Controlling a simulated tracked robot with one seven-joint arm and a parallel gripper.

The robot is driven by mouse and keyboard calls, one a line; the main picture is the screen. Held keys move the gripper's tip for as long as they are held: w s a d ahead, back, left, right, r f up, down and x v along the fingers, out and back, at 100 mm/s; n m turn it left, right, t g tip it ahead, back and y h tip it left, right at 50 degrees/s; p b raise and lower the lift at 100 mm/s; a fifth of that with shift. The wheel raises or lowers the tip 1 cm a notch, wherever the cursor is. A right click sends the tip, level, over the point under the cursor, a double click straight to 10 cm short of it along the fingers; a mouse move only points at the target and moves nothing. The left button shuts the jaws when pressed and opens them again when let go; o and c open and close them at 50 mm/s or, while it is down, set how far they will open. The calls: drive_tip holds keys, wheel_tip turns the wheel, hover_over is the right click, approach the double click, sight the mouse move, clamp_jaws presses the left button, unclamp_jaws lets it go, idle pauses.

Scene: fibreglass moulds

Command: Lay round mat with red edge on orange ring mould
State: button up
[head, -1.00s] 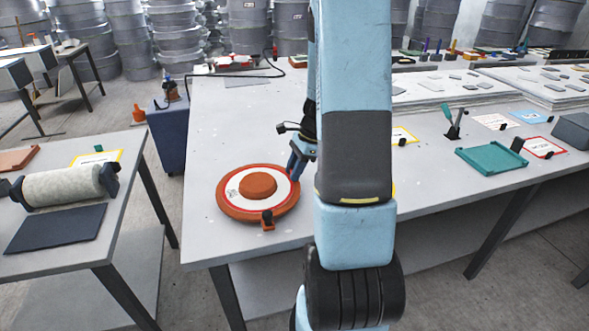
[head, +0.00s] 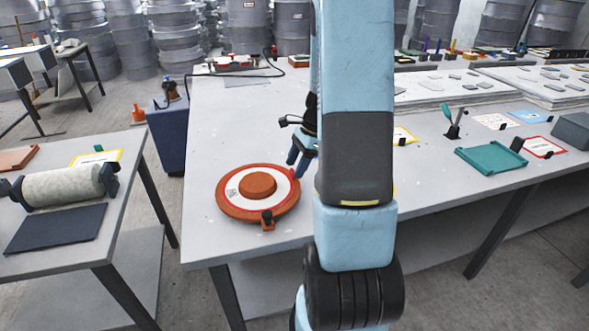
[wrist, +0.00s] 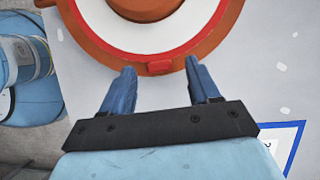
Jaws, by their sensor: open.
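The round white mat with a red edge (head: 236,199) lies on the orange ring mould (head: 223,208), around the mould's raised orange centre (head: 259,186). The mould's orange rim shows outside the mat. In the wrist view the mat (wrist: 205,18) lies flat inside the mould's rim (wrist: 226,28), and a small red tab (wrist: 160,67) sticks out from its edge. My gripper (head: 298,160) is at the right of the mould, partly hidden by my arm in the head view. In the wrist view its two blue fingers (wrist: 161,68) are apart, with nothing held between them.
A black clip (head: 267,217) stands at the mould's front edge. A teal tray (head: 491,160) and several cards are on the right of the table. A side table with a fabric roll (head: 62,187) is at the left.

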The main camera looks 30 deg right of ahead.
drive_tip(key=v, duration=1.1)
drive_tip(key=shift+d+r, duration=0.15)
drive_tip(key=shift+r, duration=0.15)
drive_tip(key=s+a+r+n+t+h, duration=0.2)
drive_tip(key=s+a+r+n, duration=0.6)
drive_tip(key=a+n, duration=0.2)
drive_tip(key=s+a+r+n+t+h, duration=0.2)
drive_tip(key=s+a+r+n, duration=0.5)
drive_tip(key=s+a+n, duration=0.2)
drive_tip(key=shift+s+a+r+n+t+h, duration=0.3)
drive_tip(key=shift+a+r+n+t, duration=0.15)
drive_tip(key=shift+a, duration=0.7)
drive_tip(key=shift+c, duration=0.2)
